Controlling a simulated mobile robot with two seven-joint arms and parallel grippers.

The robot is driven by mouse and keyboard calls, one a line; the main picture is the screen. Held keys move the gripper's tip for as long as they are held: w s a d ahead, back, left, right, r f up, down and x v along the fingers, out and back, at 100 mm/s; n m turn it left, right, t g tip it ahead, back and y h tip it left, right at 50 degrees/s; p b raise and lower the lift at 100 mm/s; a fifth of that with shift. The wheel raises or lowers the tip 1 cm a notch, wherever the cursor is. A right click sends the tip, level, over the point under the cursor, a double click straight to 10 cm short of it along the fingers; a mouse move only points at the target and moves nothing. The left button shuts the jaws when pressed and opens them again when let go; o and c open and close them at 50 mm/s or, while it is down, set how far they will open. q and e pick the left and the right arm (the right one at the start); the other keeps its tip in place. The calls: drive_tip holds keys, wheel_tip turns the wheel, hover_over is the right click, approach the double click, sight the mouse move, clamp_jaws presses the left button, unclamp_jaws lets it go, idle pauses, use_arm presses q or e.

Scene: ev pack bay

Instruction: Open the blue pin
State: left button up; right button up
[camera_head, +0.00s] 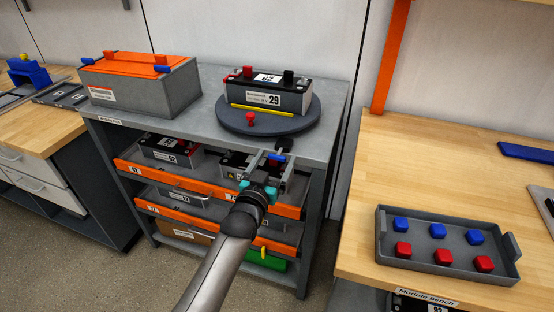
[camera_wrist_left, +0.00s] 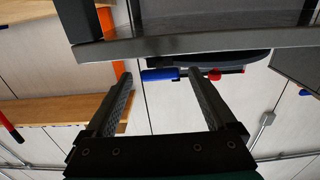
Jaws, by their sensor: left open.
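A blue pin (camera_head: 276,157) shows at the front edge of the grey bench, below the dark round turntable (camera_head: 232,120). In the left wrist view the blue pin (camera_wrist_left: 160,74) lies crosswise between my fingertips, with a red piece (camera_wrist_left: 214,74) to its right. My left gripper (camera_head: 271,164) is open, its fingers pointing toward the pin. It also shows in the left wrist view (camera_wrist_left: 161,75), with empty space between the fingers. I cannot tell whether the tips touch the pin. My right gripper is not in view.
A battery module (camera_head: 266,92) stands on the turntable, with a red knob (camera_head: 250,118) near the front rim. Orange-edged shelves (camera_head: 165,175) with modules lie under the bench. A grey tray (camera_head: 447,267) with blue and red caps sits on the wooden bench at right.

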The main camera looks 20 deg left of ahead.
use_arm(q)
drive_tip(key=shift+w, duration=1)
drive_tip(key=shift+c, duration=0.2)
clamp_jaws()
